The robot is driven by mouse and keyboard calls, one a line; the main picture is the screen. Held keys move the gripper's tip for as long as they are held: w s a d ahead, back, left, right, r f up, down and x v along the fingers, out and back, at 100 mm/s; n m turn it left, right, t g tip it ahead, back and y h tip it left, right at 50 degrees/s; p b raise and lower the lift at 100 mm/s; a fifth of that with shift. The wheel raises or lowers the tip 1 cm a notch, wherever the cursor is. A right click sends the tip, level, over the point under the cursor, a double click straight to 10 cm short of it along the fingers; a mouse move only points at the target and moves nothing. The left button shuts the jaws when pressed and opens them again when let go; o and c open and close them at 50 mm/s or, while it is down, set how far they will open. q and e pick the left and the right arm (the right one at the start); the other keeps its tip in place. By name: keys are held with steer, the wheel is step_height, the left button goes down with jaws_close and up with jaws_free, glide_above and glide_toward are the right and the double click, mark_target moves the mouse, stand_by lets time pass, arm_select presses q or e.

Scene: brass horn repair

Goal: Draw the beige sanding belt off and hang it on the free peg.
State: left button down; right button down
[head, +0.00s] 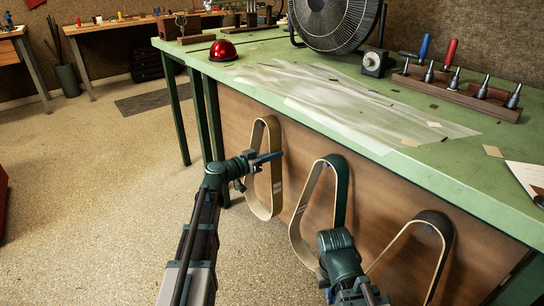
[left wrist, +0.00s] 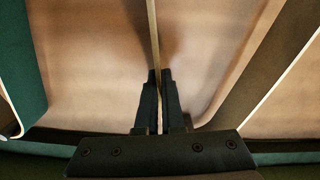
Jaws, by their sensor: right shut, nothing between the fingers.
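The beige sanding belt (head: 250,180) hangs as a long loop against the brown front panel of the green bench, leftmost of three belts. My left gripper (head: 268,158) reaches its right strand in the head view. In the left wrist view, the belt shows edge-on (left wrist: 153,35) as a thin strip running down between the close-set fingertips (left wrist: 160,76). The left gripper is shut on it. My right gripper (head: 323,278) is low in front of the middle belt, shut and empty; its fingers are mostly hidden. I cannot make out any peg, free or not.
A green-backed belt (head: 338,190) hangs in the middle and a dark-backed belt (head: 443,250) at the right. The bench top (head: 245,55) carries a red dome (head: 223,50), a fan (head: 335,22) and a tool rack (head: 460,96). Open floor lies to the left.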

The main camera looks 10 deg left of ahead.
arm_select(q)
steer(key=shift+f+b, duration=0.5)
steer(key=shift+b, duration=0.05)
stand_by(0.4)
steer(key=c, duration=1)
jaws_free()
steer(key=shift+o, duration=0.2)
steer(key=v, duration=0.8)
steer(key=shift+p, duration=0.4)
stand_by(0.7)
